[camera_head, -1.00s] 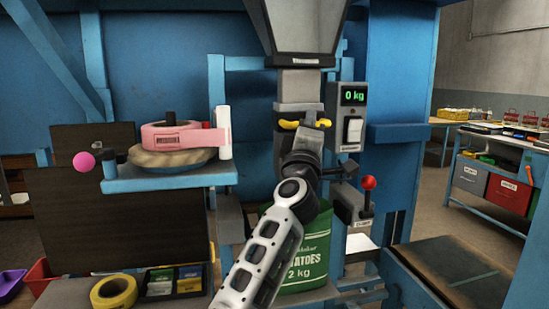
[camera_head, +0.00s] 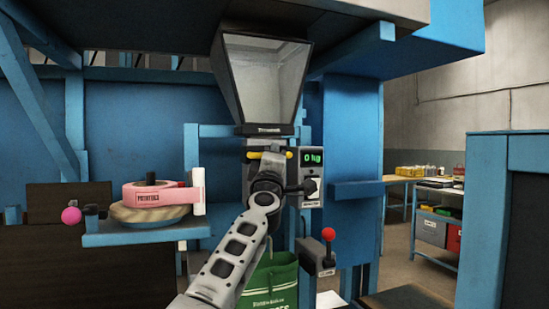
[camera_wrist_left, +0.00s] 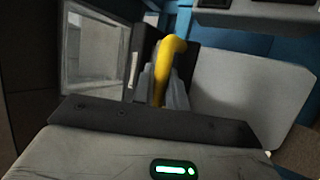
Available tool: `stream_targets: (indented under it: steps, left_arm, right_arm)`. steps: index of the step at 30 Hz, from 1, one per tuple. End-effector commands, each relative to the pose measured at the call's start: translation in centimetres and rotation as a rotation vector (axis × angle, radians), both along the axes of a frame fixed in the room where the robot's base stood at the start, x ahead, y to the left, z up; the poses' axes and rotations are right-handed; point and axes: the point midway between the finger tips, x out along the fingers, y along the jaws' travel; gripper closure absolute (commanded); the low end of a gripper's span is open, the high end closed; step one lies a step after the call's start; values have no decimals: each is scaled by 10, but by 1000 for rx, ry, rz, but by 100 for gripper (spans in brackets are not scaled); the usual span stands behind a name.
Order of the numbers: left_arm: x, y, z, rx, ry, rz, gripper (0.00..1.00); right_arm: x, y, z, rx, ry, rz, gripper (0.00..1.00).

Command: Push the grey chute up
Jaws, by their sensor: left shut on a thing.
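The grey chute (camera_head: 256,143) is just under the hopper (camera_head: 267,75) in the head view, with a yellow handle (camera_head: 288,156) at its side. My left gripper (camera_head: 268,163) is in front of the chute at handle height. In the left wrist view, the fingers (camera_wrist_left: 165,90) are shut on a yellow handle (camera_wrist_left: 173,46), beside a broad grey panel. My arm and wrist hide most of the chute's front and lower part in the head view. My right gripper is not in view.
A weight display (camera_head: 312,157) reading 0 kg and a red-knobbed lever (camera_head: 328,235) are right of the arm. A green sack (camera_head: 272,284) is below the wrist. A blue shelf (camera_head: 140,232) with a pink roll (camera_head: 160,194) stands left.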

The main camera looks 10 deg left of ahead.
Motion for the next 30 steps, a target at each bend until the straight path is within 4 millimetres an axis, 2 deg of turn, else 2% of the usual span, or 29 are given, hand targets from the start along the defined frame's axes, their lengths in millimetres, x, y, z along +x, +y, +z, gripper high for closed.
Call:
stream_targets:
  steps: [1,2,17,23,26,29,30]
  left_arm:
    - [-3,0,11,1,-16,-1,100]
    - [-3,0,11,1,-16,-1,78]
    - [-7,-4,4,-4,-7,-9,77]
    - [-24,-2,-6,-10,-7,-4,77]
    - [-36,-4,-10,-7,-5,-7,77]
    - [-50,-1,-17,-8,-5,0,77]
    - [-57,-2,-26,-7,-5,-2,77]
  right_arm:
    - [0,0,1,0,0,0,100]
    - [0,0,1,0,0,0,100]
    - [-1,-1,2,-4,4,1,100]
    - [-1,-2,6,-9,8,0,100]
    - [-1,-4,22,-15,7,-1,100]
    - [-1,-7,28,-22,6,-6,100]
    - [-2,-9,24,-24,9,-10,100]
